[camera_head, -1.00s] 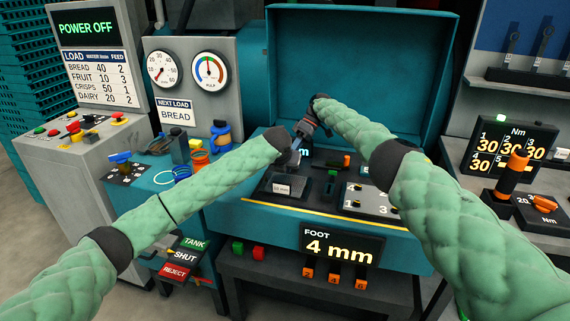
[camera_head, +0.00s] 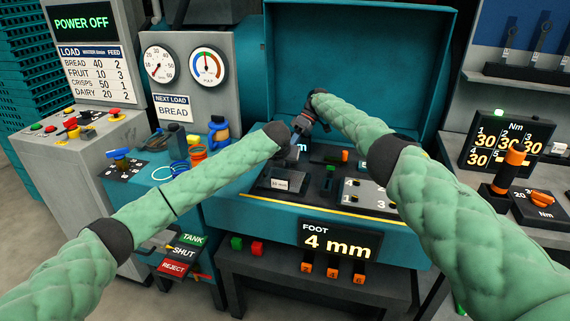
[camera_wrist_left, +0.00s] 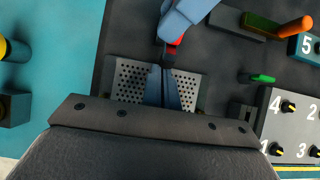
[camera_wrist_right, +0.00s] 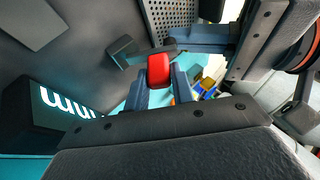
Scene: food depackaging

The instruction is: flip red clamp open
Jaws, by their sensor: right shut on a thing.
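The red clamp (camera_wrist_right: 158,70) shows as a red block between the fingertips of my right gripper (camera_wrist_right: 160,82) in the right wrist view. My right gripper is shut on it. A little of the red also shows in the left wrist view (camera_wrist_left: 176,42), beneath the right gripper's blue-grey part. My left gripper (camera_wrist_left: 163,85) points at a perforated metal plate (camera_wrist_left: 130,80), with its fingers close together and a dark strip between them. Whether it grips that strip is unclear. In the head view both grippers meet over the teal bench, and the clamp is hidden there.
The numbered switch panel (camera_head: 365,192) lies right of the grippers, with a small green piece (camera_wrist_left: 262,78) nearby. The raised teal lid (camera_head: 360,60) stands behind. A grey control box (camera_head: 85,150) is at left, and an orange-handled tool (camera_head: 511,165) stands at right.

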